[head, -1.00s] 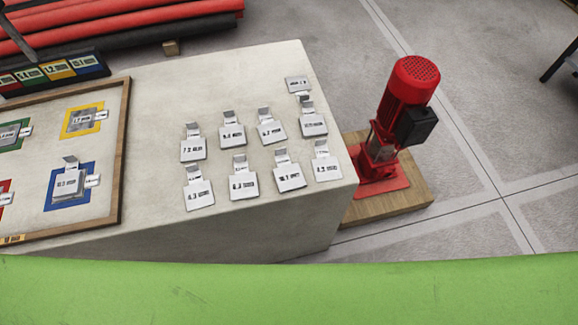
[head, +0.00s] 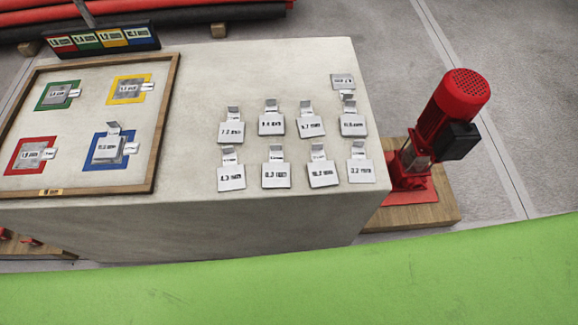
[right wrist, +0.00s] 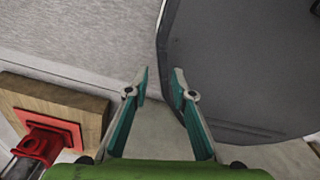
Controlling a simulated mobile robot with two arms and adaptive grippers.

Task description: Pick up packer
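Several grey packers with upright tabs and thickness labels lie in two rows on the right part of the pale table (head: 285,215) in the head view. Front-row packers include one at the left (head: 231,178), one labelled about 8.3 mm (head: 276,176) and one at the right end (head: 360,172). A back-row packer (head: 272,124) stands behind them. A small plate (head: 343,81) lies at the far right corner. My right gripper (right wrist: 160,82) is open and empty in the right wrist view, above the floor, with no packer in sight there. My left gripper is not in view.
A wooden-framed board (head: 166,120) with coloured squares holding packers covers the table's left. A black label rack (head: 103,39) stands behind it. A red pump (head: 447,115) on a wooden base (head: 430,212) stands right of the table. A dark rounded panel (right wrist: 245,65) is close beside my right gripper.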

